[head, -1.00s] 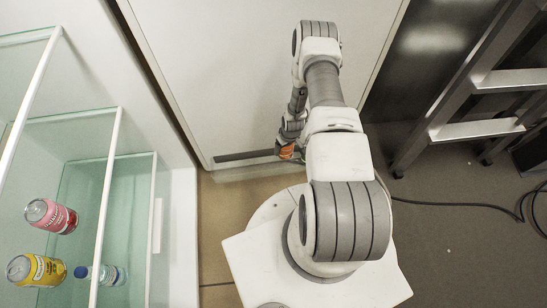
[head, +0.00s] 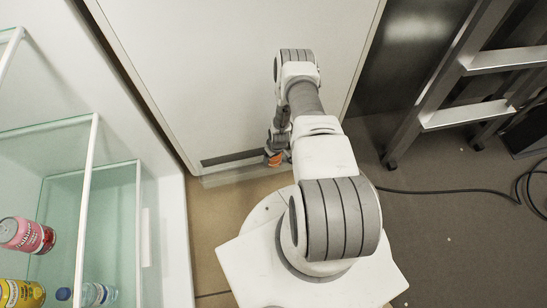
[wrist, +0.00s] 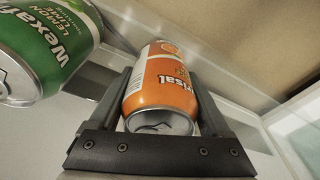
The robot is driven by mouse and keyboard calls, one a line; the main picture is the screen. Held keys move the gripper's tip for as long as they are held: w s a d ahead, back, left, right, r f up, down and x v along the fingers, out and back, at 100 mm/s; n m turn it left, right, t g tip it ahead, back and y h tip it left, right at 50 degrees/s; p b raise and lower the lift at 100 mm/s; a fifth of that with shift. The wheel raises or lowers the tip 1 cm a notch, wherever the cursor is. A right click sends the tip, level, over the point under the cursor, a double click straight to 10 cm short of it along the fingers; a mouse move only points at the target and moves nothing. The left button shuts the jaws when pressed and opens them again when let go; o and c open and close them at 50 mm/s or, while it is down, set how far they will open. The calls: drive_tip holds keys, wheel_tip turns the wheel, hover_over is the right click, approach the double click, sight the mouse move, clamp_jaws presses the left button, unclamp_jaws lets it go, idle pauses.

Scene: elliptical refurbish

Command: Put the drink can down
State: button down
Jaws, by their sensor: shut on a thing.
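My gripper (wrist: 160,115) is shut on an orange drink can (wrist: 162,90), which sits between the two dark fingers with its lid end towards the wrist camera. In the head view a small orange patch of the can (head: 275,159) shows at the end of my arm, low in front of the white panel. Most of the gripper is hidden there by my arm. A green lemon can (wrist: 42,45) is close by at the upper left of the wrist view. I cannot tell what it rests on.
An open fridge with glass shelves (head: 62,220) stands at the left, holding a pink can (head: 27,235), a yellow can (head: 20,293) and a small bottle (head: 90,294). A large white panel (head: 220,80) is ahead. A ladder (head: 460,90) and a black cable (head: 440,191) are at the right.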

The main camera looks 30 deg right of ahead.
drive_tip(key=shift+w, duration=0.1)
unclamp_jaws()
drive_tip(key=r+p, duration=0.1)
drive_tip(key=r, duration=0.3)
drive_tip(key=s+r+p, duration=0.1)
drive_tip(key=r+p, duration=0.1)
drive_tip(key=r, duration=0.2)
drive_tip(key=s+r+p, duration=0.1)
drive_tip(key=r+p, duration=0.1)
drive_tip(key=r, duration=0.2)
drive_tip(key=shift+d, duration=0.15)
